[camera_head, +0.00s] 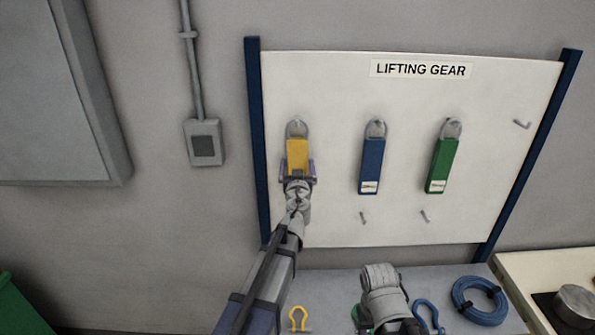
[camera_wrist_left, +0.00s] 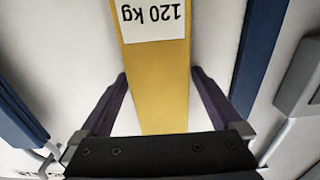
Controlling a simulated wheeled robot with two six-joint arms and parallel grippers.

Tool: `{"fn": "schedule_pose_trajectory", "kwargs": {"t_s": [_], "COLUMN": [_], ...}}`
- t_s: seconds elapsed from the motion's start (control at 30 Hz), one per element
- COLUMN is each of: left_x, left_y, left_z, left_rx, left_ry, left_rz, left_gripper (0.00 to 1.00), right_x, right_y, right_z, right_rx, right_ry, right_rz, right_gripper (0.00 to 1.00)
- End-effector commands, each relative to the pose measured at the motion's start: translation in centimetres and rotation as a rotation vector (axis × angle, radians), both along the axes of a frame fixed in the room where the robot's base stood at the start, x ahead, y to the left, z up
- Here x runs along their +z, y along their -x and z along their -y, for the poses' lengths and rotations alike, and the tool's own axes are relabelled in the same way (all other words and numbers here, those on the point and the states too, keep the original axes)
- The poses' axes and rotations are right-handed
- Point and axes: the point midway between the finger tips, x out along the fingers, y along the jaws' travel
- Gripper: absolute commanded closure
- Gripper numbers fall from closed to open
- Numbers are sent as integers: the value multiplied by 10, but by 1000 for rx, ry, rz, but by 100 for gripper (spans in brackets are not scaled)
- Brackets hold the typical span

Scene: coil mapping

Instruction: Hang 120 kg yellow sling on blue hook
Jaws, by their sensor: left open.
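The yellow sling (camera_head: 297,152) hangs by its grey top loop from a peg at the left of the white board. In the left wrist view the yellow sling (camera_wrist_left: 160,85) carries a white "120 kg" label, seen upside down. My left gripper (camera_head: 298,170) is open, with one finger on each side of the sling's lower part. Gaps show between fingers and sling in the left wrist view (camera_wrist_left: 162,95). Bare hooks (camera_head: 522,124), (camera_head: 363,217) and (camera_head: 424,215) look grey; I cannot make out a blue one. My right arm shows at the bottom; its fingers cannot be made out.
A blue sling (camera_head: 371,165) and a green sling (camera_head: 441,165) hang to the right on the board (camera_head: 330,85). Below, the bench holds a yellow shackle (camera_head: 298,317), a blue shackle (camera_head: 428,314) and a blue coil (camera_head: 479,299). A grey switch box (camera_head: 204,143) is left of the board.

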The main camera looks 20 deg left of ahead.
Motion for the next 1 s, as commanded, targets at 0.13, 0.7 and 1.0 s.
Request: {"fn": "schedule_pose_trajectory", "kwargs": {"t_s": [0.13,0.7,1.0], "left_x": [0,0,0], "left_y": [1,1,1], "left_z": [0,0,0], "left_rx": [0,0,0], "left_ry": [0,0,0], "left_rz": [0,0,0], "left_gripper": [0,64,98], "right_x": [0,0,0], "right_y": [0,0,0], "right_z": [0,0,0], "right_rx": [0,0,0], "right_ry": [0,0,0], "right_rz": [0,0,0], "right_gripper": [50,50,50]}}
